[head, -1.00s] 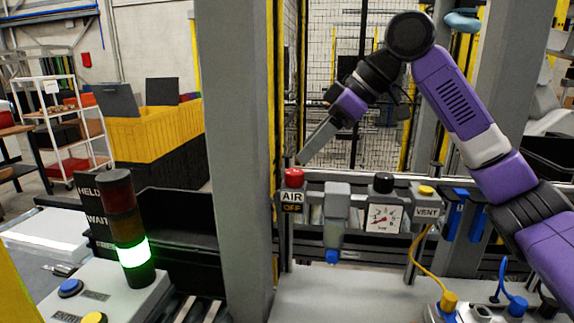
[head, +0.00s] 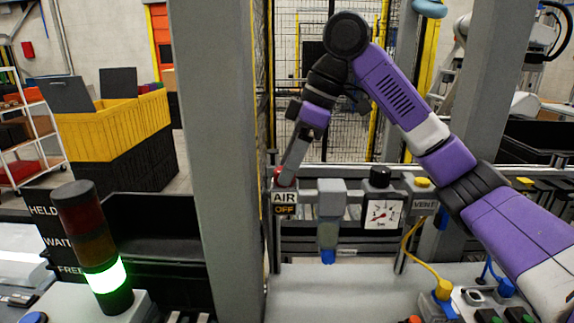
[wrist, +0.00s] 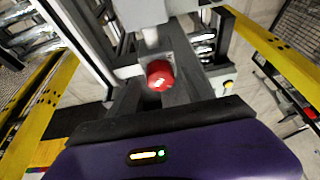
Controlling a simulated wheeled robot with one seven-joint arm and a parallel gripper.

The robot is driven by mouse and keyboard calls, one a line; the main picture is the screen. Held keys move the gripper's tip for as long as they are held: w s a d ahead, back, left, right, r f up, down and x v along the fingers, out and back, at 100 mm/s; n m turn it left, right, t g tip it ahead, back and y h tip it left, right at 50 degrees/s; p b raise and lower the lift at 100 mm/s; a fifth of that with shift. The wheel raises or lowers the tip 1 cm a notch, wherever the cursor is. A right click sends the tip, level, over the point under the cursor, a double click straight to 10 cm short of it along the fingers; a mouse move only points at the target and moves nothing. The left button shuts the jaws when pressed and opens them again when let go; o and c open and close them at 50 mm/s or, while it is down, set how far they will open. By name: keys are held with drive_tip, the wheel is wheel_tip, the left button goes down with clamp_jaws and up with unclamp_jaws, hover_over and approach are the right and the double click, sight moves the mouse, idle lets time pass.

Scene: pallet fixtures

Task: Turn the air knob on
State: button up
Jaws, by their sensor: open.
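The red air knob (head: 284,178) sits on top of the block with the AIR sign (head: 285,203), whose lower half reads OFF. In the wrist view the red knob (wrist: 160,75) shows with a small white mark, between the grey fingers of my gripper (wrist: 158,82). In the head view my gripper (head: 287,182) points down onto the knob, its fingers partly covering it. The jaws are open, one on each side of the knob. I cannot tell whether either finger touches it.
Right of the knob stand a filter unit (head: 331,215), a pressure gauge (head: 382,213) with a black knob (head: 379,177), and a VENT block (head: 425,195) with a yellow button. A thick grey post (head: 215,150) rises close on the left. A signal tower (head: 95,245) glows green at lower left.

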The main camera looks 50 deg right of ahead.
drive_tip(key=shift+w+a+f, duration=0.1)
drive_tip(key=shift+w+f, duration=0.05)
drive_tip(key=shift+f, duration=0.25)
clamp_jaws()
